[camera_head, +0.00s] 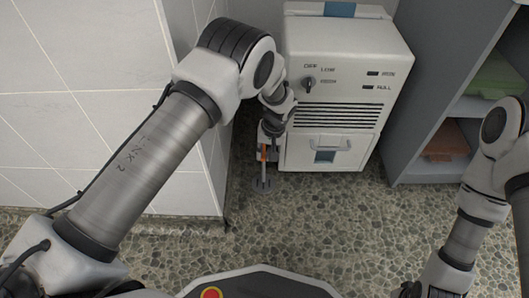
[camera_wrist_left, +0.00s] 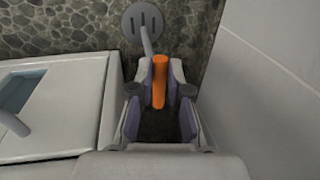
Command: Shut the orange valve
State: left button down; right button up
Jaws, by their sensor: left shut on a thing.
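The orange valve (camera_head: 262,153) is a slim orange handle low in the gap between the tiled wall and the white machine. In the left wrist view the orange valve (camera_wrist_left: 159,80) stands between my fingers, with a grey pipe and a round slotted grey floor plate (camera_wrist_left: 143,28) beyond it. My left gripper (camera_head: 269,142) reaches down into the gap and is shut on the orange handle; its fingers show on both sides in the wrist view (camera_wrist_left: 158,84). The handle's lower end is partly hidden. My right arm shows at the right, but its gripper is out of view.
The white machine (camera_head: 345,60), with a knob and a lower drawer, stands close right of the valve. The tiled wall (camera_head: 110,45) is close on its left. A grey shelf unit (camera_head: 432,75) is farther right. Pebbled floor (camera_head: 330,215) is clear in front.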

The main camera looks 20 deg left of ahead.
pick_arm(q)
jog(key=m+p, duration=0.2)
jog(key=p, duration=0.1)
jog(key=shift+s+a+r, duration=0.15)
jog(key=shift+s+a, duration=0.05)
jog(key=shift+a+m+t+p, duration=0.2)
jog(key=shift+m+t+p, duration=0.2)
jog(key=shift+m+p, duration=0.65)
jog(key=shift+a+m+p, duration=0.2)
jog(key=shift+m+p, duration=0.15)
jog(key=shift+m, duration=0.7)
jog(key=shift+f, duration=0.2)
jog(key=c, duration=1.1)
grip_release()
jog(key=shift+c, duration=0.2)
